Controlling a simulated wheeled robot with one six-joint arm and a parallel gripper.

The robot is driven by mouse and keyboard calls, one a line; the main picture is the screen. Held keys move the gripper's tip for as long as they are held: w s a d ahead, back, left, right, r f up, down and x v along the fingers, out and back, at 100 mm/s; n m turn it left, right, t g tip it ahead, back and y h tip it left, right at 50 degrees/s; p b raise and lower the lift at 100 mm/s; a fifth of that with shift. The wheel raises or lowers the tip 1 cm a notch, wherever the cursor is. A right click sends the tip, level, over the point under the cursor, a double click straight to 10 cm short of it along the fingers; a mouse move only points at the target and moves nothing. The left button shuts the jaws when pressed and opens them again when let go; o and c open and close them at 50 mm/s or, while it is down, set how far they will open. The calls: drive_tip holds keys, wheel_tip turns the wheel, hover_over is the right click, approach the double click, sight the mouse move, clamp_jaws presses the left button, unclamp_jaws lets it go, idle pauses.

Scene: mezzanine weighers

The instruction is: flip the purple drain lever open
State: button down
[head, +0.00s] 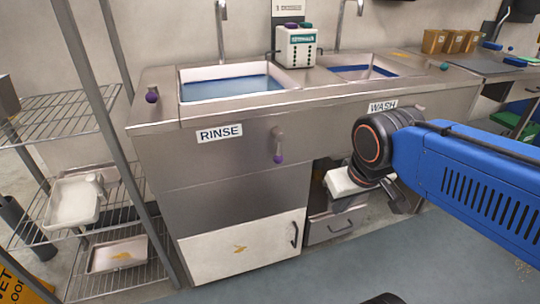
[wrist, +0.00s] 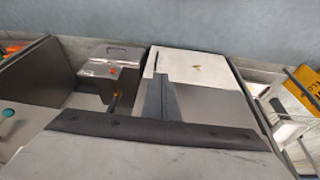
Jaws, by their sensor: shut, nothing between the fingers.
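The drain lever (head: 278,147) hangs down on the steel front panel of the RINSE sink, with a purple knob at its lower end. I cannot make out the lever in the wrist view.
The RINSE basin (head: 232,88) holds bluish water. A wire rack (head: 110,170) with trays is at left. The floor in front is mostly clear.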

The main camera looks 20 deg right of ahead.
drive_tip(key=w+a+r+n+g+h, duration=0.1)
drive_tip(key=w+a+r+g+h, duration=0.15)
drive_tip(key=w, duration=0.45)
drive_tip(key=h, duration=0.6)
approach(275, 158)
drive_tip(key=s+d+r, duration=0.2)
drive_tip(key=s, duration=0.4)
drive_tip(key=w+a, duration=0.1)
drive_tip(key=a, duration=0.2)
drive_tip(key=w+a+t+h, duration=0.1)
drive_tip(key=a, duration=0.2)
drive_tip(key=w+a+h, duration=0.1)
drive_tip(key=a, duration=0.2)
drive_tip(key=shift+w+a+r+n+t, duration=0.1)
drive_tip(key=shift+w+r+n+t, duration=0.15)
drive_tip(key=shift+w+r+n, duration=0.05)
drive_tip(key=shift+f, duration=0.1)
drive_tip(key=x, duration=1.4)
